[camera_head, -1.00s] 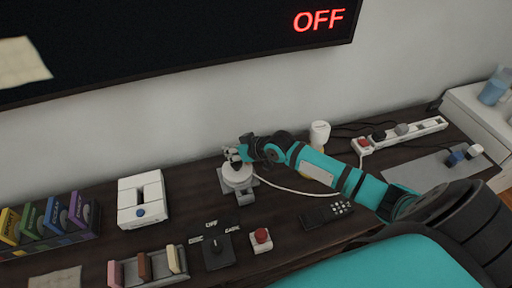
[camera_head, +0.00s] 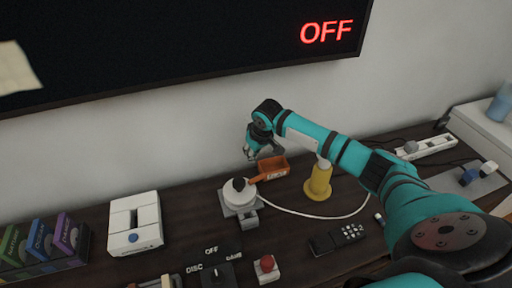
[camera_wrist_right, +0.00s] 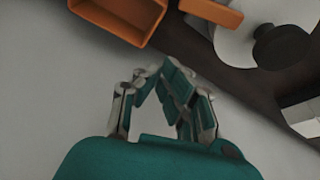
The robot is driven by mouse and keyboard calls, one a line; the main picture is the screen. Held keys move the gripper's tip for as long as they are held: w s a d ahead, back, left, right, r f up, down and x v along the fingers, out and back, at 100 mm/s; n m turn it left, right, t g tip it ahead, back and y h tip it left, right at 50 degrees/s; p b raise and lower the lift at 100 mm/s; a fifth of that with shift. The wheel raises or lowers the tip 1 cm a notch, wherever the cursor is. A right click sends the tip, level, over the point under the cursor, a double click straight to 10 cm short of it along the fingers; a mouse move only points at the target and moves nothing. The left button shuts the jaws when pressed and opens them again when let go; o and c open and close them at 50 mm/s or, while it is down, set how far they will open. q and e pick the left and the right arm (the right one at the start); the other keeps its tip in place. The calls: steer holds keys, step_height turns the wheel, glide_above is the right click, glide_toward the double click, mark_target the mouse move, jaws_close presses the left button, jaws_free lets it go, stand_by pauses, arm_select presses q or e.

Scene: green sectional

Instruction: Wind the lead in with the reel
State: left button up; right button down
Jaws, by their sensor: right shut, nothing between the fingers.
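The reel (camera_head: 237,202) is a white round drum with a black knob (camera_head: 238,184), standing on a grey base on the dark desk. The white lead (camera_head: 318,216) leaves its right side and curves across the desk to the right, where my arm hides part of it. In the right wrist view, the drum (camera_wrist_right: 238,42) and black knob (camera_wrist_right: 283,46) show at upper right. My right gripper (camera_head: 264,155) is shut and empty, above and to the right of the reel, apart from it. Its closed fingers (camera_wrist_right: 165,75) show in the wrist view. My left gripper is not in view.
An orange open box (camera_head: 272,168) with an orange bar toward the reel lies below my right gripper. A yellow stand (camera_head: 318,182), remote (camera_head: 337,238), red button (camera_head: 266,265) and white box (camera_head: 134,223) are around. A white power strip (camera_head: 425,148) lies at right.

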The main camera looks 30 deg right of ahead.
steer(key=x, duration=0.2)
steer(key=shift+f, duration=0.3)
steer(key=s+p, duration=0.1)
steer(key=s, duration=0.2)
steer(key=shift+s+d+r+p, duration=0.1)
steer(key=shift+s+r+p, duration=0.05)
steer(key=shift+p, duration=0.15)
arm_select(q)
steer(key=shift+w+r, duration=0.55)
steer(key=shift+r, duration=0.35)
arm_select(e)
steer(key=shift+s, duration=0.3)
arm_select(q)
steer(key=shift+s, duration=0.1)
